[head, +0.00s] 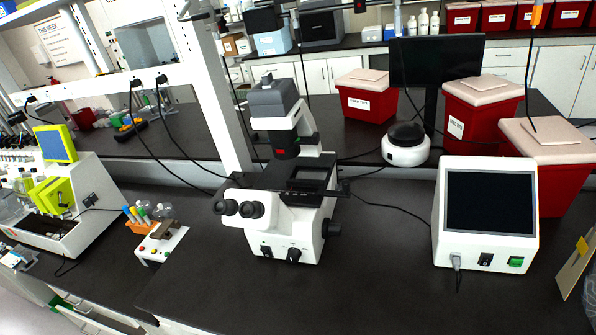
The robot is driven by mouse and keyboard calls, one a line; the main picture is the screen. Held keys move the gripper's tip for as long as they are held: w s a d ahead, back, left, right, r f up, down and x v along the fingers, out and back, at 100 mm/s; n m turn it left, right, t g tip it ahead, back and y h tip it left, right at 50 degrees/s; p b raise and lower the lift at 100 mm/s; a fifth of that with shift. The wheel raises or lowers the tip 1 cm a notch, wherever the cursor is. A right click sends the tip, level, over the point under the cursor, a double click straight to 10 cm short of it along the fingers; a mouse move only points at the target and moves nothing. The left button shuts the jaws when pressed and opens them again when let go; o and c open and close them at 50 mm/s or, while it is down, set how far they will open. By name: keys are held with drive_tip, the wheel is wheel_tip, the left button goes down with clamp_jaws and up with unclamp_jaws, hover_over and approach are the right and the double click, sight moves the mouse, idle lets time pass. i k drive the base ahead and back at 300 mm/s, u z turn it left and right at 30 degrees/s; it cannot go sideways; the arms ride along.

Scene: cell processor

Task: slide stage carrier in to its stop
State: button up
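A white and black inverted microscope (285,215) stands on the dark bench in the middle of the head view. Its black stage (312,174) sits below the grey lamp head, with a dark frame on it that looks like the carrier. A dark bar sticks out from the stage's right side. I cannot tell how far in the carrier sits or where its stop is. My gripper does not show in the view, so its place relative to the stage is hidden.
A white instrument with a dark screen (490,204) stands to the right, red bins (482,112) behind it. A white round device (405,146) is behind the microscope. A white and lime machine (55,205) and a small tube rack (148,213) are left. Cables cross the bench; its front is clear.

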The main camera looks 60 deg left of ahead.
sight(292, 181)
drive_tip(key=u, duration=0.6)
drive_tip(key=i, duration=0.9)
drive_tip(key=u, duration=0.9)
drive_tip(key=i, duration=0.3)
drive_tip(key=u, duration=0.05)
